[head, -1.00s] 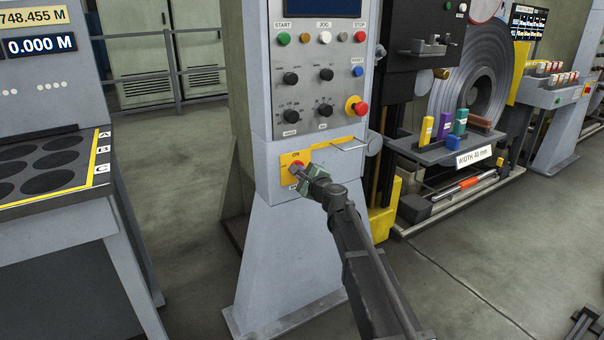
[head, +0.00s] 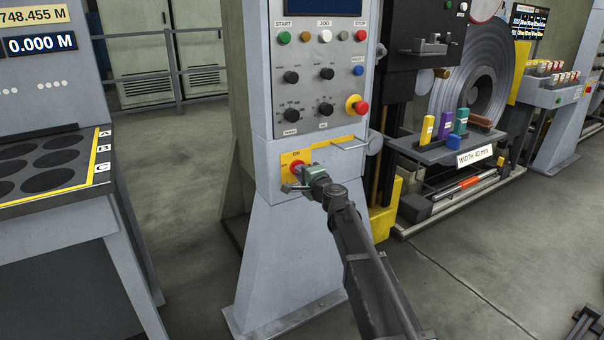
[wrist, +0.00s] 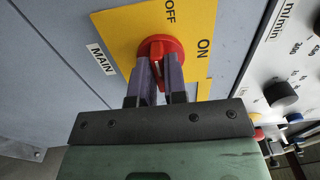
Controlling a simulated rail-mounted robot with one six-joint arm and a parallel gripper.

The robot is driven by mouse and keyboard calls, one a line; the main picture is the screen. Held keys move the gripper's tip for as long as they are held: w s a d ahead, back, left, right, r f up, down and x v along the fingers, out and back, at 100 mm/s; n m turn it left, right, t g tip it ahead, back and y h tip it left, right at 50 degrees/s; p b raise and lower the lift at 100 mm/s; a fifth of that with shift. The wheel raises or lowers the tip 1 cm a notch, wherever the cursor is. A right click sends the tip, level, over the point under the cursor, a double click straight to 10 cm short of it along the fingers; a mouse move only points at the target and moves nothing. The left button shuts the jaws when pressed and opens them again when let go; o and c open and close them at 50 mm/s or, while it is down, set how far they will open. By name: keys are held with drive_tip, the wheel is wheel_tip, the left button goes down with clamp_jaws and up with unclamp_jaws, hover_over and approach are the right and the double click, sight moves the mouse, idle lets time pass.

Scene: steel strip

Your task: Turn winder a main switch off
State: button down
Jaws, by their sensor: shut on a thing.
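The winder main switch is a red rotary knob (head: 297,165) on a yellow plate (head: 285,158) low on the grey control column. My gripper (head: 302,173) is at the knob and hides part of it and of the plate. In the wrist view my gripper (wrist: 158,75) has one finger on each side of the red knob's grip (wrist: 160,46), shut on it. The plate (wrist: 118,25) reads OFF above the knob and ON to its right in that view. The grip lies roughly along the OFF side, but its pointing end is not clear. A MAIN label (wrist: 101,59) sits beside the plate.
Above the switch, the control panel (head: 320,85) carries buttons, black dials and a red emergency stop (head: 361,107). A tray of coloured blocks (head: 415,150) stands to the right.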

idle(0.3)
drive_tip(key=c, duration=1.2)
unclamp_jaws()
drive_tip(key=shift+o, duration=0.2)
drive_tip(key=v, duration=1.1)
drive_tip(key=shift+a, duration=0.1)
